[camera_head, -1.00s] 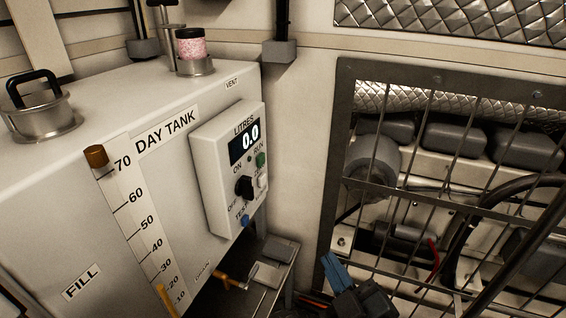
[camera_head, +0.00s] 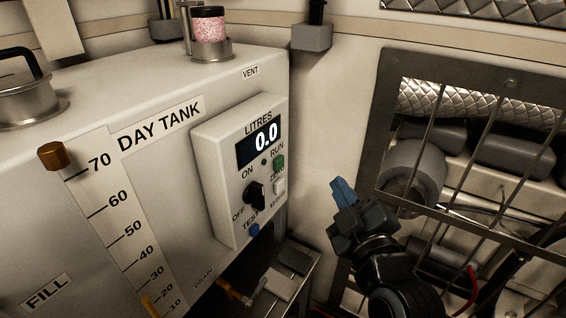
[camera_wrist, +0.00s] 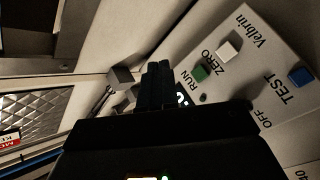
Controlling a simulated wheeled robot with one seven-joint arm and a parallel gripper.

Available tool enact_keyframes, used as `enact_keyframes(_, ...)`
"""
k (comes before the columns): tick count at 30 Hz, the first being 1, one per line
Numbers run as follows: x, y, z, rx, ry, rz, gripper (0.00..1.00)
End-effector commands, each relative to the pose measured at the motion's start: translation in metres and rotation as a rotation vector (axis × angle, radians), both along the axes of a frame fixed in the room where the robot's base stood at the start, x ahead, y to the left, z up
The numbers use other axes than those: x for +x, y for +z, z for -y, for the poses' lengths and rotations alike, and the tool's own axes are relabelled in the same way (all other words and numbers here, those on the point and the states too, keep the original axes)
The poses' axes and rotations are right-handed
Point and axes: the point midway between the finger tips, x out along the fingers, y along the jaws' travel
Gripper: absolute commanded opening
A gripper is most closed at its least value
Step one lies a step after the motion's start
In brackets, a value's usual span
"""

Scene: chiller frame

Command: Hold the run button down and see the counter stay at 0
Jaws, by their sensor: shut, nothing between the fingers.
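The counter box (camera_head: 222,215) is fixed to the side of the day tank. Its LITRES display (camera_head: 260,144) reads 0.0. The green RUN button (camera_head: 279,163) is at the right of the panel, above the white ZERO button (camera_head: 280,186). The black rotary switch (camera_head: 254,194) is between ON and OFF marks, and the blue TEST button (camera_head: 253,230) is below it. My gripper (camera_head: 342,189) is shut and empty, to the right of the panel and apart from the buttons. In the wrist view, the green button (camera_wrist: 200,73) shows just right of my fingers (camera_wrist: 158,82), which hide part of the panel.
A metal mesh guard (camera_head: 385,105) over pipes stands right of my gripper. A small shelf (camera_head: 290,285) sits below the panel. The day tank (camera_head: 190,130) with its level scale fills the left.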

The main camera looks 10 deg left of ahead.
Motion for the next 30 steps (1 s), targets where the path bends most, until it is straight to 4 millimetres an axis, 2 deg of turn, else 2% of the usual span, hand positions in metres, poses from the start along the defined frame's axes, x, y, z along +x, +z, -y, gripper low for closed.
enact_keyframes(7,0.005,0.005,-0.013,0.000,-0.001,-0.004,0.00)
enact_keyframes(21,0.023,-0.001,-0.065,0.000,0.004,0.001,0.00)
enact_keyframes(30,0.030,-0.001,-0.081,0.000,-0.001,-0.001,0.00)
